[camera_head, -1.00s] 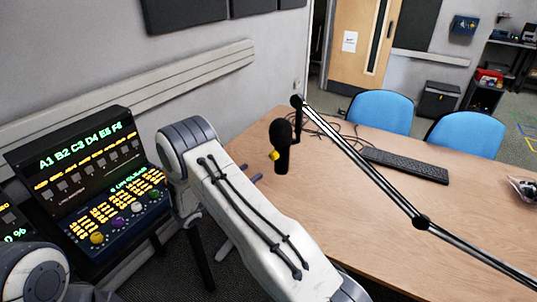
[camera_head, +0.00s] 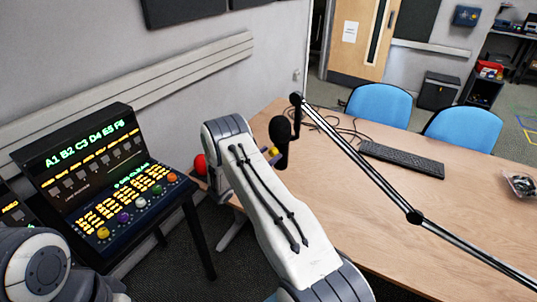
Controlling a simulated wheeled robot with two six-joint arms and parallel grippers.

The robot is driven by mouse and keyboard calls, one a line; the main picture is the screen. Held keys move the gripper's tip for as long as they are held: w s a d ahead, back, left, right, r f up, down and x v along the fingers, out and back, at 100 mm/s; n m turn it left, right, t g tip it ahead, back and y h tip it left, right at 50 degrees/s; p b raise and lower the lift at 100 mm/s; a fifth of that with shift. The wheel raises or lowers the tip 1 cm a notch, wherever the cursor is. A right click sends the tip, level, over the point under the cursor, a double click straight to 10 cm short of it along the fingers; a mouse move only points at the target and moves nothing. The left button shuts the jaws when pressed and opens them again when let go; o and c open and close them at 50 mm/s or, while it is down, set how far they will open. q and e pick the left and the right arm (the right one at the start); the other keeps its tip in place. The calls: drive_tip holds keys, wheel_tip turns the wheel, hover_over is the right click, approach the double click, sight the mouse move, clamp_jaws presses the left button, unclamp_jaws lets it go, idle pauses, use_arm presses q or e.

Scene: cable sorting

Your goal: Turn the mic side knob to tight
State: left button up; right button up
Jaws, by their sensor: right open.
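The black microphone (camera_head: 282,135) hangs upright from its boom arm (camera_head: 355,157) above the wooden table. Its yellow side knob (camera_head: 274,150) sticks out from the left side. My right gripper (camera_head: 270,155) is at the knob, open, with its fingertips beside it. My white forearm hides most of the gripper, and I cannot tell whether the fingers touch the knob. At the bottom left only a rounded joint of mine shows; my left gripper is out of view.
A lit control panel (camera_head: 92,165) with coloured knobs stands at the left. A red round object (camera_head: 199,165) shows behind my forearm. Cables and a black keyboard (camera_head: 402,159) lie on the table (camera_head: 370,245). Two blue chairs (camera_head: 382,110) stand behind it.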

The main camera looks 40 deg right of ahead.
clamp_jaws()
drive_tip(key=shift+f+m+b, duration=0.15)
drive_tip(key=shift+m+b, duration=0.35)
drive_tip(key=shift+b, duration=0.2)
drive_tip(key=m+b, duration=0.2)
drive_tip(key=b, duration=0.2)
drive_tip(key=m+b, duration=0.3)
drive_tip(key=b, duration=0.2)
drive_tip(key=m+b, duration=0.3)
drive_tip(key=b, duration=0.1)
drive_tip(key=shift+s+f+b, duration=0.1)
drive_tip(key=shift+f+b, duration=0.2)
drive_tip(key=shift+f, duration=0.05)
drive_tip(key=m+b, duration=0.8)
drive_tip(key=b, duration=1)
drive_tip(key=shift+s+r+m, duration=0.1)
drive_tip(key=shift+m, duration=0.2)
drive_tip(key=shift+r+m+b, duration=0.15)
drive_tip(key=shift+m+b, duration=0.25)
drive_tip(key=shift+b, duration=0.25)
